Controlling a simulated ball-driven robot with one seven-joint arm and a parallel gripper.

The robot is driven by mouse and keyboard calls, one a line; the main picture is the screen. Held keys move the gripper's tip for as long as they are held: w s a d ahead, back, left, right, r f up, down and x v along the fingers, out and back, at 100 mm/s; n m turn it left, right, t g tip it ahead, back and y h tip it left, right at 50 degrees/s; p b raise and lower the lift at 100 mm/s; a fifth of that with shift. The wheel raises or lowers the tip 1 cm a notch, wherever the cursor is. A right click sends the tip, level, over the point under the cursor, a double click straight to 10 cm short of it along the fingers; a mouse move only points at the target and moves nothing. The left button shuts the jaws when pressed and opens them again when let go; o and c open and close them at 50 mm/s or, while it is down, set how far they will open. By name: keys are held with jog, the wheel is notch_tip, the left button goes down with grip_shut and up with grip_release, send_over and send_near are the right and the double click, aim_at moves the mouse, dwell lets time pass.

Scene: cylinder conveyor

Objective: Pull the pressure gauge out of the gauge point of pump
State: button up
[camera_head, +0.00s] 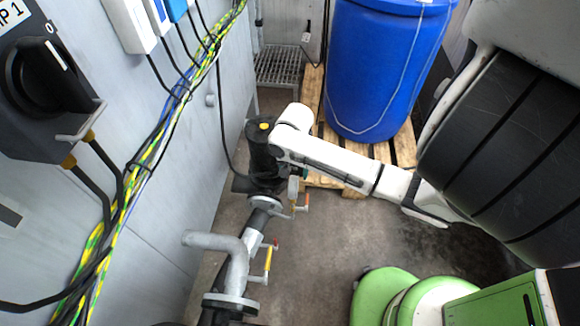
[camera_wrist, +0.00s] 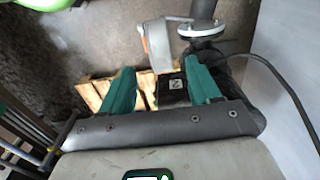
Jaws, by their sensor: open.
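The pump (camera_head: 262,155) is a black upright cylinder with a yellow cap, left of centre in the head view. My gripper (camera_head: 300,172) is beside its lower right side, largely hidden by my white wrist. In the wrist view my gripper (camera_wrist: 160,66) has two green fingers spread apart. A dark block with a pale marked label (camera_wrist: 175,85) shows between them; I see no contact. A pale grey part (camera_wrist: 158,46) with an orange strip is just beyond the fingertips. I cannot clearly make out the pressure gauge's face, or tell which of these parts is the gauge.
A blue barrel (camera_head: 385,70) stands on a wooden pallet (camera_head: 404,146) behind. A grey wall with cables (camera_head: 175,95) is on the left. Open floor (camera_head: 335,235) lies right of the pipe.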

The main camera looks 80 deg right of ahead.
aim_at(293, 188)
notch_tip(293, 188, down, 10)
jog(key=shift+r+b, duration=0.15)
jog(key=shift+b, duration=0.15)
grip_shut()
dwell(1.0)
